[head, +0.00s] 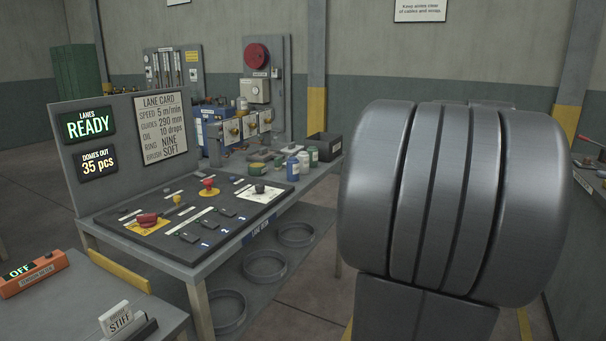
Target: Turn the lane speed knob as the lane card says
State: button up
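The lane card (160,126) stands upright on the grey back board of the bench. It reads SPEED 5 m/min, GUIDES 290 mm, OIL 10 drops, RING NINE, BRUSH SOFT. A dark control panel (196,216) lies on the bench in front of it. A dark knob (259,188) sits on a white plate at the panel's right end. A red knob (208,186) on a yellow disc and a red handle (147,219) on a yellow plate are to its left. The panel labels are too small to read, so I cannot tell the knob's setting. My gripper is out of view.
Signs read LANES READY (88,124) and DOMES OUT 35 pcs (96,162). Jars (298,165) and a dark bin (325,146) stand behind the panel's right end. An orange box showing OFF (33,273) and a STIFF block (117,319) sit on a front-left table. Floor shows at left.

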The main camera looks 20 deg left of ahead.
aim_at(259, 187)
jog(key=i+u, duration=0.2)
jog(key=i, duration=0.2)
jog(key=i+l+u, duration=0.2)
jog(key=i, duration=0.2)
jog(key=i+l+u, duration=0.2)
jog(key=i, duration=0.2)
jog(key=i+j+u, duration=0.2)
jog(key=u, duration=0.25)
jog(key=i+u, duration=0.35)
jog(key=u, duration=0.15)
jog(key=i+u, duration=0.3)
jog(key=u, duration=0.15)
